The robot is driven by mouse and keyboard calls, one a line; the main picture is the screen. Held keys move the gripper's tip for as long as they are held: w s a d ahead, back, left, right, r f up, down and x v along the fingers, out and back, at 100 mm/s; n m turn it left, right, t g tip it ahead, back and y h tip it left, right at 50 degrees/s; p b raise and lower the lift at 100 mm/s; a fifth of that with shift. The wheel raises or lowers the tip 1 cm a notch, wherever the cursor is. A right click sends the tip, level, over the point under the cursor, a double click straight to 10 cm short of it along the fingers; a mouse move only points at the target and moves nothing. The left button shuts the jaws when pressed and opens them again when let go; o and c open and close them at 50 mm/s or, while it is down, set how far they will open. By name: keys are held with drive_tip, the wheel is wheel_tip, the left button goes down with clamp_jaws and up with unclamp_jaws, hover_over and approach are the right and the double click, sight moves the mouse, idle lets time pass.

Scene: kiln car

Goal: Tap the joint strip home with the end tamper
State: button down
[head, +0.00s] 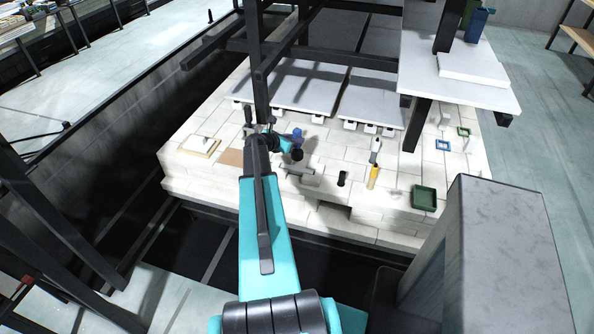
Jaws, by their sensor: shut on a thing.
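My gripper (297,155) is at the end of my arm, pointing down over the front middle of the pale brick deck (390,222). It is small and dark here, and its fingers are hard to make out. A short grey bar (298,170) shows right under it, lying crosswise; it looks like the end tamper held in the jaws. I cannot tell whether the bar touches the bricks. The joint strip cannot be picked out with certainty. A dark recess (335,208) opens in the front edge of the deck, a little right of and nearer than the bar.
Right of my gripper lie a dark cylinder (343,178), a yellow-handled tool (374,172) and a green tray (424,198). A brown board (230,157) and a pale plate (199,146) lie left. Dark posts and white shelves (455,75) stand behind. A grey block (500,250) rises at front right.

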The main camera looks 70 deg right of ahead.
sight(295, 133)
drive_tip(key=shift+r+p, duration=0.9)
drive_tip(key=shift+r, duration=0.7)
